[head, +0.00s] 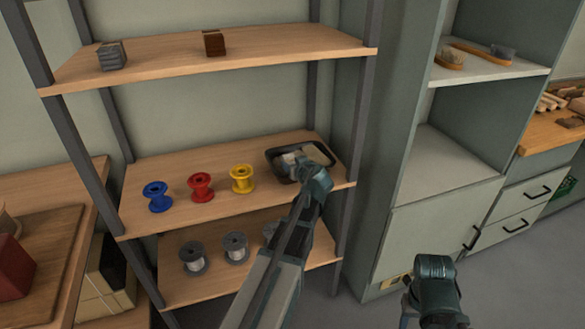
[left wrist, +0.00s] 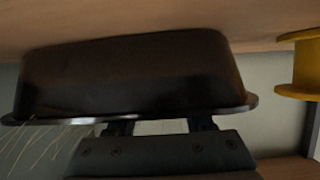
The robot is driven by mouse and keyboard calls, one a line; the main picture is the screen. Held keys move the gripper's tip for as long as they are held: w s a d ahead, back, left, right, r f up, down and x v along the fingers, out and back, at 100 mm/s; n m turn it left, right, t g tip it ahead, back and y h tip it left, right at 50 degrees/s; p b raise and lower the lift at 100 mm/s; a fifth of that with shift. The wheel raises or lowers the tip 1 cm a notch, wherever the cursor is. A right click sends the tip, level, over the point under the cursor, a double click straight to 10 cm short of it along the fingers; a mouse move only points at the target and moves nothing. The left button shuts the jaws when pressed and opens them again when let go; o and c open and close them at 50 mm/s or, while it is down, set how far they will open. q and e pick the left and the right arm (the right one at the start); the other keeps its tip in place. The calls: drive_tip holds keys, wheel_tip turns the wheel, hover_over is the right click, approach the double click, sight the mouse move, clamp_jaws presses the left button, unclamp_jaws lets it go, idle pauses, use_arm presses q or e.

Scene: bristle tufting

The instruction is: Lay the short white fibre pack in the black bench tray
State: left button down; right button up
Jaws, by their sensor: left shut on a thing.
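A black tray (head: 272,160) stands on the middle shelf at its right end. In the left wrist view the tray (left wrist: 135,75) shows upside down and close, its rim next to the fingers. My left gripper (head: 302,165) reaches over the tray's front edge and is shut on a small whitish pack (head: 290,157), which shows at the tray's inside. In the left wrist view a pale strip shows between the fingers (left wrist: 160,127); the rest is hidden by the rim. Thin pale fibres stick out by the rim. My right gripper (head: 436,270) hangs low at the right; its jaws are unclear.
Blue (head: 158,196), red (head: 201,187) and yellow (head: 242,179) spools stand left of the tray. Wire spools (head: 235,247) sit on the shelf below. The top shelf (head: 150,65) is overhead, with two small blocks. A shelf post (head: 358,120) stands close at the right.

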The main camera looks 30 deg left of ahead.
use_arm(q)
drive_tip(key=c, duration=0.7)
unclamp_jaws()
drive_tip(key=shift+f, duration=0.15)
drive_tip(key=shift+c, duration=0.2)
drive_tip(key=o, duration=0.5)
drive_tip(key=shift+c, duration=0.2)
drive_tip(key=shift+r, duration=0.25)
drive_tip(key=p+v, duration=0.4)
drive_tip(key=v, duration=0.6)
drive_tip(key=shift+s+r, duration=0.1)
drive_tip(key=shift+r, duration=0.1)
drive_tip(key=shift+p+v, duration=0.3)
drive_tip(key=shift+v, duration=0.55)
drive_tip(key=shift+d+f, duration=0.1)
drive_tip(key=shift+f, duration=0.05)
